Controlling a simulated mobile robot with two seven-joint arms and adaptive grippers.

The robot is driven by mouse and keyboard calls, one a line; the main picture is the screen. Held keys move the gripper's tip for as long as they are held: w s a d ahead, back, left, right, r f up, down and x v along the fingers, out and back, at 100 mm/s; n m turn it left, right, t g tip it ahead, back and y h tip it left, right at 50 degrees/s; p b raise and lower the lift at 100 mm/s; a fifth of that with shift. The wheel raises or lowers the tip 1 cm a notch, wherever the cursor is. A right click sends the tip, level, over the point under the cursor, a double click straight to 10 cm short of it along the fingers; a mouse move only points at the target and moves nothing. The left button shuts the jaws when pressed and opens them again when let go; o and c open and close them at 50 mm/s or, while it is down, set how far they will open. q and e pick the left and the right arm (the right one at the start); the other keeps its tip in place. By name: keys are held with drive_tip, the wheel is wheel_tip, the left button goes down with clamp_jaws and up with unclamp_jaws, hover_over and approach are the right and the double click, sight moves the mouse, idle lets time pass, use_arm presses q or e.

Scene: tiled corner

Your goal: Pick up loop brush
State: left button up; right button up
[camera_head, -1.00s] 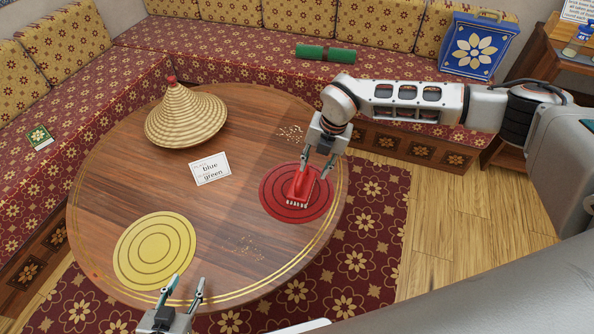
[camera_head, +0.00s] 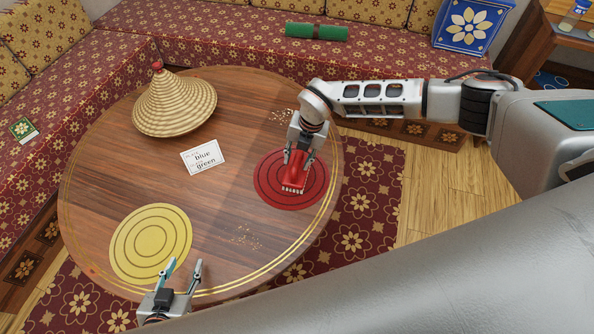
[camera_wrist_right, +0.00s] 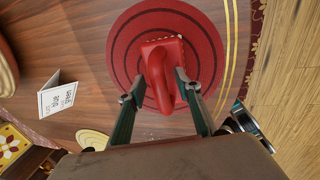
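The red loop brush (camera_head: 294,179) sits bristles down on the red ringed mat (camera_head: 313,190) at the right of the round table. My right gripper (camera_head: 298,158) is down over it with its fingers on either side of the handle. In the right wrist view the loop brush (camera_wrist_right: 161,60) has its handle between the two spread fingers of the right gripper (camera_wrist_right: 161,76), with small gaps visible. My left gripper (camera_head: 183,265) is open and empty near the table's front edge, by the yellow mat (camera_head: 150,243).
A woven cone lid (camera_head: 175,105) and a printed card (camera_head: 202,157) stand on the table (camera_head: 110,180). Crumbs (camera_head: 245,238) lie near the front right, with more behind the red mat. A patterned bench (camera_head: 240,45) runs around the back and left.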

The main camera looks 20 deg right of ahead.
use_arm(q)
drive_tip(key=shift+r, duration=0.1)
use_arm(e)
clamp_jaws()
drive_tip(key=shift+r, duration=0.1)
